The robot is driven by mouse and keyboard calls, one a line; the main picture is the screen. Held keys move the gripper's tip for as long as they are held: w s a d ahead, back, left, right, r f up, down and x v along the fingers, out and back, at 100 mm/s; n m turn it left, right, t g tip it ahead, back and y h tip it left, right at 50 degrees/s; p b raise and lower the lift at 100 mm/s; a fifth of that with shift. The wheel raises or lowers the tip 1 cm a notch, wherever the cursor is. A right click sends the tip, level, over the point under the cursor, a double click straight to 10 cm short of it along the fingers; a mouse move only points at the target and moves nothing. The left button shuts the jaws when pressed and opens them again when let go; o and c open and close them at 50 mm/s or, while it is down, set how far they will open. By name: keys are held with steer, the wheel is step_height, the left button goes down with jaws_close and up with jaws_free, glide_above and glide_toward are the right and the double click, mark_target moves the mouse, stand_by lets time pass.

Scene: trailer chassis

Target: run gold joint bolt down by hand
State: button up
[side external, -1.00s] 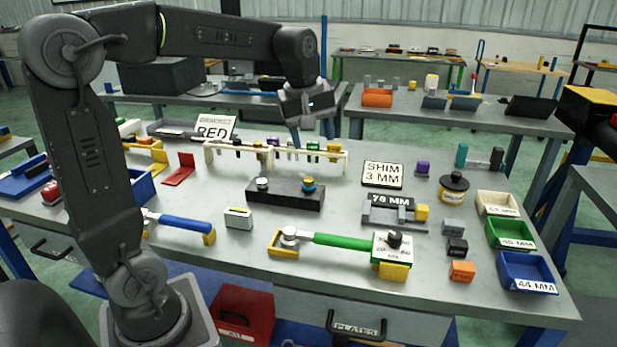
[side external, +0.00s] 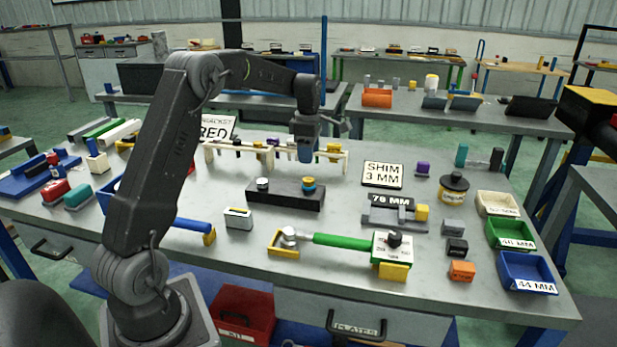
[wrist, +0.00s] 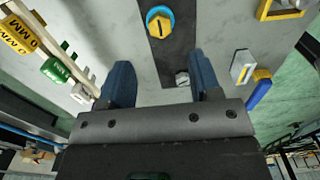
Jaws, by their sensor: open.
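The gold joint bolt (side external: 308,184) sits in a blue collar on the right end of a black block (side external: 285,200) on the bench. In the wrist view the gold bolt head (wrist: 159,24) has a dark mark across it and shows ahead of the fingers. A silver bolt (side external: 262,183) stands at the block's other end; it also shows in the wrist view (wrist: 182,78), close to the right finger. My gripper (side external: 305,156) is open and empty, in front of the rack behind the block. Its blue fingers (wrist: 160,62) spread on either side of the block's near end in the wrist view.
A cream rack (side external: 225,148) with hanging coloured parts stands behind the block. The green-handled wrench (side external: 340,241) lies in front, and a small grey-white block (side external: 239,218) stands to the left. The SHIM 3 MM sign (side external: 382,175) is to the right. Bare bench surrounds the black block.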

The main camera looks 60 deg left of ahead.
mark_target(308, 179)
step_height(308, 179, down, 8)
steer(key=shift+f, duration=0.1)
stand_by(0.4)
steer(key=c, duration=0.9)
